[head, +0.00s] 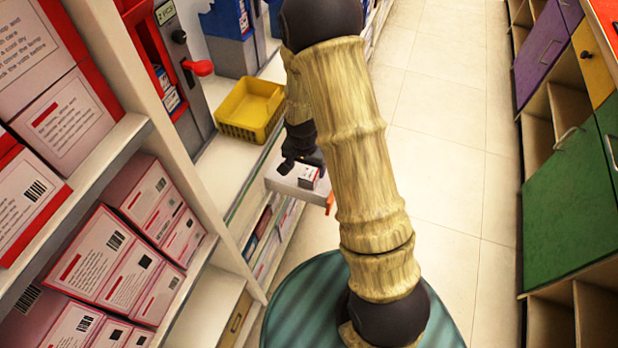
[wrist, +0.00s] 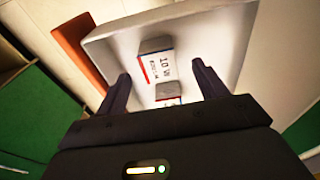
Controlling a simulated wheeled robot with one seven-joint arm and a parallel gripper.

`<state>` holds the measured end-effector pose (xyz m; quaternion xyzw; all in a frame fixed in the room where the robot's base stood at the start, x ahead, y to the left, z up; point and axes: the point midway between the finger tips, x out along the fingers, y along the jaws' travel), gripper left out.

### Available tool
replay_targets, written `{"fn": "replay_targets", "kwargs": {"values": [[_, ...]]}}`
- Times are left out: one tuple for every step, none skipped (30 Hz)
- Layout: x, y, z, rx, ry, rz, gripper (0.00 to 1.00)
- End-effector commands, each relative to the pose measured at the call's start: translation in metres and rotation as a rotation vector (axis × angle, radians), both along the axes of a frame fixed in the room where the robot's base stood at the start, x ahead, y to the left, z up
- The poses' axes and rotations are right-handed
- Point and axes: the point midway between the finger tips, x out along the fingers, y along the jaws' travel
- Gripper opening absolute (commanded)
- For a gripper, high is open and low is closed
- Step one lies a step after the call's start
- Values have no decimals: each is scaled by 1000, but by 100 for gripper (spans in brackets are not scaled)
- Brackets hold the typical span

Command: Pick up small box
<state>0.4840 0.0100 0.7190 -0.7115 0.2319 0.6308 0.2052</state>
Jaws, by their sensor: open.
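Two small grey-white boxes with printed labels show in the wrist view on a pale tray-like surface (wrist: 222,35). The farther small box (wrist: 155,66) lies just past my fingertips, and the nearer small box (wrist: 168,92) is partly hidden by my gripper body. My gripper (wrist: 161,72) is open and empty, its fingers on either side of the boxes in the picture. In the head view my gripper (head: 301,158) hangs over the pale surface (head: 285,186), and one small box (head: 309,177) shows beside it. Whether the fingers touch a box cannot be told.
A yellow basket (head: 250,108) stands on the shelf behind my gripper. Shelves with pink-white cartons (head: 110,260) line the left. Green, purple and yellow cabinets (head: 565,190) line the right. The tiled floor (head: 440,150) between is clear. An orange strip (wrist: 78,45) edges the pale surface.

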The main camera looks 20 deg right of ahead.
Motion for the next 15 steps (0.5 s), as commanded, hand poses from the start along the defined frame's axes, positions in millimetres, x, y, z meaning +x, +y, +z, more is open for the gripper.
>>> {"fn": "replay_targets", "kwargs": {"values": [[0, 0, 0, 0, -1, -1, 71], [0, 0, 0, 0, -1, -1, 71], [0, 0, 0, -1, -1, 0, 71], [0, 0, 0, -1, -1, 0, 71], [0, 0, 0, -1, -1, 0, 71], [0, 0, 0, 0, 0, 0, 71], [0, 0, 0, 0, 0, 1, 71], [0, 0, 0, 0, 0, 1, 71], [0, 0, -2, 0, 0, 1, 71], [1, 0, -4, 0, 0, 1, 71], [1, -1, -6, 0, 1, 0, 71], [2, -2, -11, 0, 1, 0, 71], [2, -3, -15, 0, 2, 0, 71], [3, -4, -19, -1, 3, 1, 71], [4, -6, -25, -1, 3, 1, 71]]}}
